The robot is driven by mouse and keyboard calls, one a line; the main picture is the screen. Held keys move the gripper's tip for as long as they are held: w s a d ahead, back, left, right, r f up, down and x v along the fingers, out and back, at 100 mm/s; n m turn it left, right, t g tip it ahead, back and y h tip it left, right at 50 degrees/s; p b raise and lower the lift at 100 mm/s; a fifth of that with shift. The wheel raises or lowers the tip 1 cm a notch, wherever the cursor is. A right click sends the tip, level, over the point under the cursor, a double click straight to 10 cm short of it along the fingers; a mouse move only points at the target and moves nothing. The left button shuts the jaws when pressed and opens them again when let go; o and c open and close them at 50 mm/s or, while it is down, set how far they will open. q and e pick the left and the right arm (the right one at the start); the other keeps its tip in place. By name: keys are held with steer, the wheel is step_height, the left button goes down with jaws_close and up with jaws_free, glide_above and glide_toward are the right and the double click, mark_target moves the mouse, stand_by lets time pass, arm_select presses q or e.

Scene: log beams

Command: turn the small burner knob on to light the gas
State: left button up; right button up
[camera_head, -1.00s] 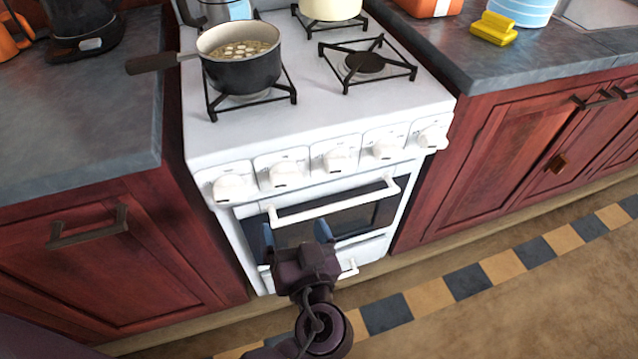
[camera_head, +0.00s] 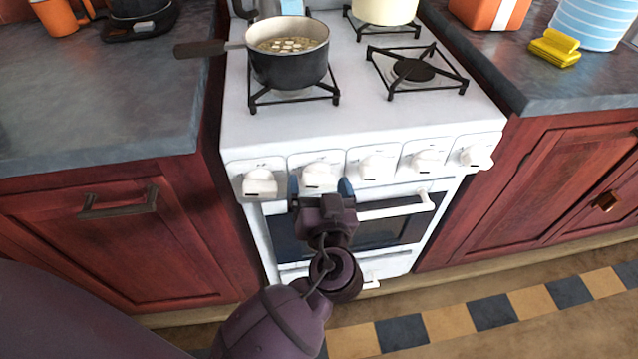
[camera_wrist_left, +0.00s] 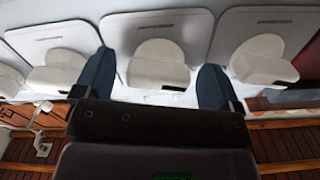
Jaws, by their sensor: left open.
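A row of several white knobs runs along the front of the white stove (camera_head: 390,122). My left gripper (camera_head: 319,188) is open, with its blue fingers on either side of the second knob from the left (camera_head: 320,176). In the left wrist view that knob (camera_wrist_left: 158,66) sits between the spread fingers (camera_wrist_left: 155,80), with a gap visible on both sides. The leftmost knob (camera_head: 260,183) and the third knob (camera_head: 376,167) lie outside the fingers. The markings above the knobs are too small to read. My right gripper is not in view.
A dark pot (camera_head: 290,66) of liquid with pale pieces sits on the front left burner. The front right burner (camera_head: 414,71) is bare. A cream pot (camera_head: 384,10) is behind it. The white oven door handle (camera_head: 397,209) is just below the knobs, beside my gripper.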

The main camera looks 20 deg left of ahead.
arm_select(q)
steer(key=shift+w+a, duration=0.15)
steer(key=shift+w, duration=0.05)
steer(key=c, duration=0.9)
